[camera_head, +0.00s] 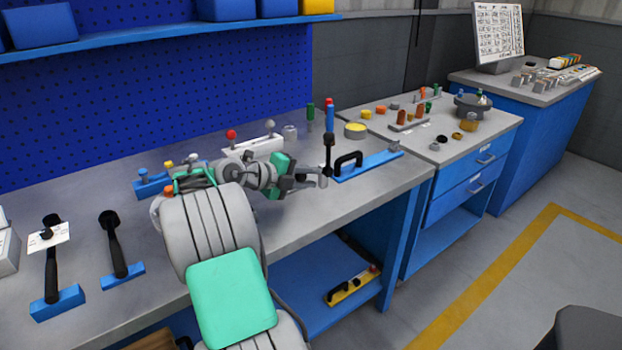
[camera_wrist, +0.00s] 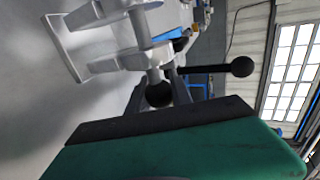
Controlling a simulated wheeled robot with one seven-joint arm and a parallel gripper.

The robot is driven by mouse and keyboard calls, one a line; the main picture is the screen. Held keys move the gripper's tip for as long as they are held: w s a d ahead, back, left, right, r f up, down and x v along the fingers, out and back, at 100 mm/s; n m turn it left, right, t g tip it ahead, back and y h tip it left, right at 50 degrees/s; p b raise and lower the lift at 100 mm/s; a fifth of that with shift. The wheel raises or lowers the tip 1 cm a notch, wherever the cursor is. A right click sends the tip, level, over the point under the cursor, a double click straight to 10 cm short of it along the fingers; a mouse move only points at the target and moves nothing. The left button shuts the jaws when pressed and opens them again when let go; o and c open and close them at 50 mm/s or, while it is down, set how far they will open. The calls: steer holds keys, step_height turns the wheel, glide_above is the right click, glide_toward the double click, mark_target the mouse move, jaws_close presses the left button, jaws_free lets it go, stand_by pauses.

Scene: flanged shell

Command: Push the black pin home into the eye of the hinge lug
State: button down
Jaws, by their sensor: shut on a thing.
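My gripper (camera_head: 321,178) is at the right part of the near bench, its fingers pointing right. It is shut on a black pin (camera_head: 328,152), which stands about upright at the fingertips with a thicker dark head on top. In the wrist view, a black bar with a round ball end (camera_wrist: 241,67) sticks out to the right beyond the pale grey fingers, and a second black ball (camera_wrist: 158,95) shows close to my gripper's palm. I cannot make out the hinge lug or its eye for certain in either view. I cannot tell where the pin's lower end is.
A blue plate (camera_head: 385,158) with a black handle (camera_head: 348,161) lies just right of my gripper. Behind stand a green post (camera_head: 310,115), a blue post (camera_head: 330,118) and a yellow-topped disc (camera_head: 355,130). The bench's front right is clear.

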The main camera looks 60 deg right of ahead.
steer(key=shift+w+d, duration=0.25)
steer(key=shift+w, duration=0.25)
steer(key=shift+w+d, duration=0.2)
steer(key=shift+w, duration=0.25)
steer(key=c, duration=1.1)
jaws_free()
steer(key=v, duration=0.7)
steer(key=shift+w+a+r, duration=0.15)
steer(key=shift+a, duration=0.05)
